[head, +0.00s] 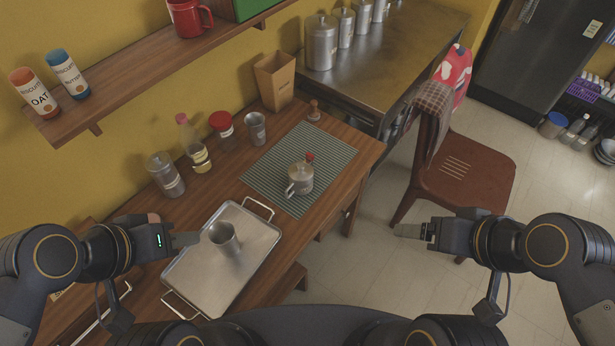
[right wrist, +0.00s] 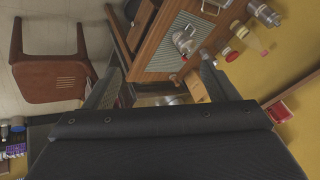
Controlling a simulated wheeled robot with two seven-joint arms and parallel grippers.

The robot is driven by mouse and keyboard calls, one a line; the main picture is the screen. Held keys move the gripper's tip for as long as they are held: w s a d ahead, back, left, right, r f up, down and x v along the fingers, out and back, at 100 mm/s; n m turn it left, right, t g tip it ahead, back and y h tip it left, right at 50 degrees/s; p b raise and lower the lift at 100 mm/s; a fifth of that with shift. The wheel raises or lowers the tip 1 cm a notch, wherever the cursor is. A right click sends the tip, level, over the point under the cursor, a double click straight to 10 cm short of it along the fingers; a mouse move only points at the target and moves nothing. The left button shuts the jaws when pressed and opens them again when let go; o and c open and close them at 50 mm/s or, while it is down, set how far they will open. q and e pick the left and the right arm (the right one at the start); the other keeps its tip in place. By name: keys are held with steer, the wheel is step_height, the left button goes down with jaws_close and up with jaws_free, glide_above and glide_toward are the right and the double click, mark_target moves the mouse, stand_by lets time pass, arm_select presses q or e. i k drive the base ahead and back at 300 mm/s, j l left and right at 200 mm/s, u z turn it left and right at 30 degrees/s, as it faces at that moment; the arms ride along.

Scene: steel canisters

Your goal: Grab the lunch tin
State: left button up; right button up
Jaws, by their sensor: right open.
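A small lidded steel tin with a side handle (head: 299,180), likely the lunch tin, stands upright on the grey-green woven mat (head: 262,172). A small red-topped item shows just behind it. The tin also shows in the right wrist view (right wrist: 184,42), beyond my fingers. My right gripper (head: 408,231) is open and empty over the floor, right of the table and well apart from the tin; its spread fingers show in the right wrist view (right wrist: 160,84). My left gripper (head: 188,239) is above the left edge of the metal tray, seen side-on, so its jaw gap is hidden.
The metal tray (head: 206,283) holds a steel cup (head: 223,237). A chair (head: 462,172) stands right of the table. Several canisters stand on the steel counter (head: 390,62).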

mark_target(298, 188)
steer(key=i+l+u, duration=0.1)
steer(key=l, duration=0.2)
steer(key=i+l+u, duration=0.1)
steer(key=l, duration=0.25)
steer(key=i+l+u, duration=0.1)
steer(key=l, duration=0.25)
steer(key=i+l+u, duration=0.1)
steer(key=l, duration=0.25)
steer(key=i+u, duration=0.1)
steer(key=u, duration=1.65)
